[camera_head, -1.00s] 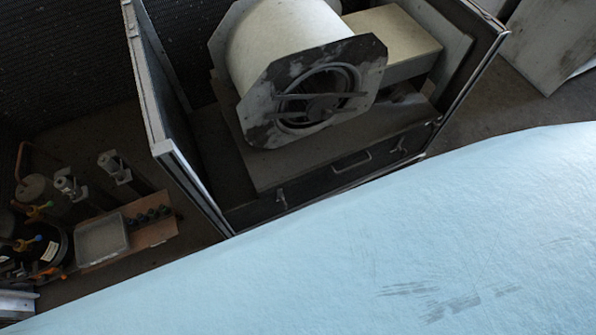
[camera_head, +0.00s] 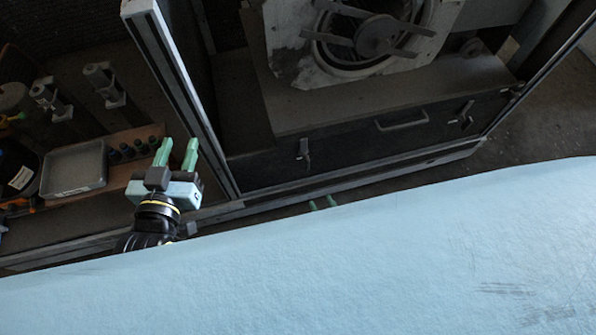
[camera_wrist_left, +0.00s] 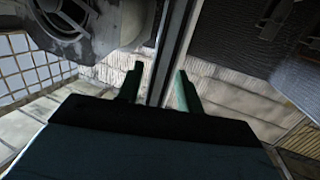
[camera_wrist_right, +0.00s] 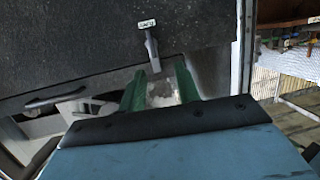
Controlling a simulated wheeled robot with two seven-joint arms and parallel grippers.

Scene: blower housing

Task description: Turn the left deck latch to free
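The dark deck front has the left deck latch (camera_head: 303,150), a small grey lever pointing roughly down in the head view. In the right wrist view the latch (camera_wrist_right: 151,48) hangs from a pale label, its free end near the space between my fingertips. My right gripper (camera_wrist_right: 158,78) is open and empty. In the head view only the green tips of my right gripper (camera_head: 322,203) show, below the latch and apart from it. My left gripper (camera_head: 177,148) is open and empty, left of the cabinet's corner post. Its open fingers also show in the left wrist view (camera_wrist_left: 160,80).
A second latch (camera_head: 466,115) and a bar handle (camera_head: 403,121) are further right on the deck front. The blower housing (camera_head: 345,45) stands above. The metal corner post (camera_head: 185,90) is close to my left gripper. A grey tray (camera_head: 73,170) lies at left.

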